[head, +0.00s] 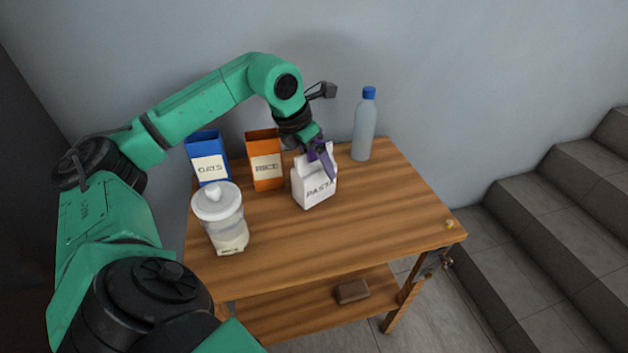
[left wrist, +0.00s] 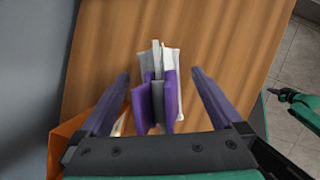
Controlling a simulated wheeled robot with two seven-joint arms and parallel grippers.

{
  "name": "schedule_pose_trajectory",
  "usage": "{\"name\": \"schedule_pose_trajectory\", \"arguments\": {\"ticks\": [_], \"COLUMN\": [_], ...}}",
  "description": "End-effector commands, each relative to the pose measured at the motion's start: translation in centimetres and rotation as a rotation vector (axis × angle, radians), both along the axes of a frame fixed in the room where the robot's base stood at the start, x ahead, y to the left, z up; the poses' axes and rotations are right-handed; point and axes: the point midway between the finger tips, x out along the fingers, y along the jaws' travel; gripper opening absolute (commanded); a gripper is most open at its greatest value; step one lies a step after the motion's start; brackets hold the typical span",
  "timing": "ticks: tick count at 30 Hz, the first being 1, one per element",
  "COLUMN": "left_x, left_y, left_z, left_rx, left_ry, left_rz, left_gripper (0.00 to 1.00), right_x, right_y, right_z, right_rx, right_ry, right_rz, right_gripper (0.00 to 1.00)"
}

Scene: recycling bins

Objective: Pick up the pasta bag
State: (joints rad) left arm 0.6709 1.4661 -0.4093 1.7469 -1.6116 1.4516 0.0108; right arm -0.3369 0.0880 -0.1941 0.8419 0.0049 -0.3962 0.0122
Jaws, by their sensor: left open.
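The white pasta bag (head: 313,189), labelled PASTA, stands upright on the wooden table, right of the rice box. My left gripper (head: 322,160) reaches down over its top from behind, with a purple finger in front of the bag's upper face. In the left wrist view the pale bag (left wrist: 172,55) is seen from above, between the purple fingers of the left gripper (left wrist: 155,100). The jaws are open around the bag's top. Whether they touch it is hard to tell.
An orange rice box (head: 265,165) and a blue oats box (head: 207,150) stand behind left. A white-lidded jar (head: 220,220) is at front left, a blue-capped bottle (head: 365,125) at back right. The table's (head: 370,225) front right is mostly clear; stairs (head: 560,220) rise beyond.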

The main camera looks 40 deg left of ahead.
Motion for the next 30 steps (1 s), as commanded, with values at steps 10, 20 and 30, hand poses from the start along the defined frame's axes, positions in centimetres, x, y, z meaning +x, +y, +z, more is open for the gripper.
{"name": "schedule_pose_trajectory", "arguments": {"ticks": [10, 20, 30], "left_x": [0.0, 0.0, 0.1], "left_y": [0.0, 0.0, -0.1], "left_z": [0.1, 0.3, 7.5], "left_rx": [0.0, 0.0, -0.004], "left_ry": [0.001, -0.002, -0.01], "left_rz": [0.0, 0.0, -0.001], "left_gripper": [0.01, 0.0, 0.0], "right_x": [0.0, 0.0, -4.7], "right_y": [0.0, 0.0, -0.9], "right_z": [0.0, 0.1, 1.3], "right_rx": [0.0, -0.001, -0.004], "right_ry": [-0.001, -0.001, 0.015], "right_rz": [0.0, 0.0, 0.021], "right_gripper": [0.0, 0.0, 0.0]}}
